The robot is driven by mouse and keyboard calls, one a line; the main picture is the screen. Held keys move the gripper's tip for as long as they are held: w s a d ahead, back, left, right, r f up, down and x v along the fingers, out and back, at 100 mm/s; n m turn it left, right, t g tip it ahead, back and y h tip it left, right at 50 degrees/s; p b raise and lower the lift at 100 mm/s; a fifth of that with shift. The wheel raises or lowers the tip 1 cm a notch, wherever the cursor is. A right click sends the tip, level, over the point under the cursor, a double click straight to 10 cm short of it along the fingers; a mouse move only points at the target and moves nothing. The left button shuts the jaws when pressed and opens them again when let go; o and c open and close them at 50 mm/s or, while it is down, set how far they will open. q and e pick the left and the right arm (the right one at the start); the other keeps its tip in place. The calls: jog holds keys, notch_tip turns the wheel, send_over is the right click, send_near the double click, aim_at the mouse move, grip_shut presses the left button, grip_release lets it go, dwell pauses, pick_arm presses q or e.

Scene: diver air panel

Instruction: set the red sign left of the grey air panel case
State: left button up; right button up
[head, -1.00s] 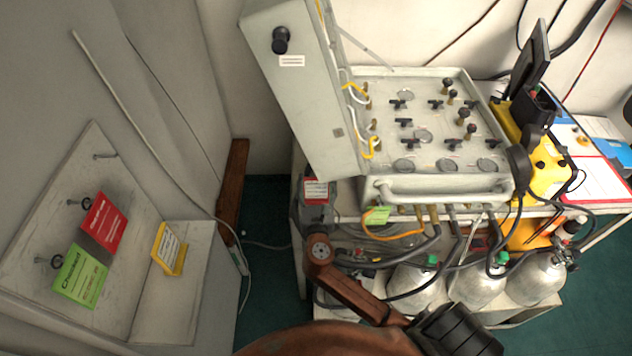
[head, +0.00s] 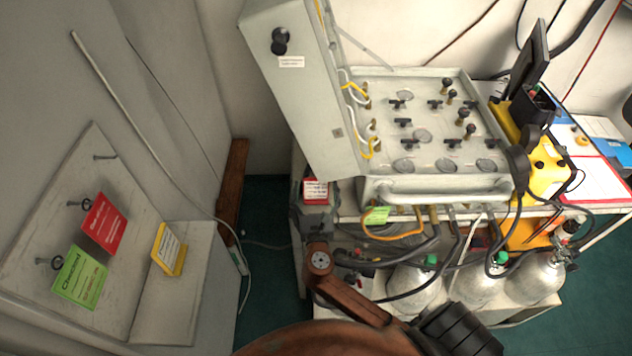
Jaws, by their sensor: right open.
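A red sign with a white label (head: 316,189) stands at the left end of the cart, just left of the grey air panel case (head: 436,188), under its open lid. My right gripper (head: 316,210) is open just in front of this sign, seen from above and small; whether it touches the sign I cannot tell. Another red sign (head: 103,224) hangs on a hook of the board at the left. My left gripper is not in view.
A green sign (head: 80,277) hangs below the hanging red one, and a yellow sign (head: 169,249) leans on the ledge. Hoses and several gas cylinders (head: 476,285) fill the cart's front. A yellow case (head: 548,172) stands right of the panel.

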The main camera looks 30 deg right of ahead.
jog(key=v, duration=0.9)
jog(key=shift+s, duration=0.2)
jog(key=shift+a, duration=0.15)
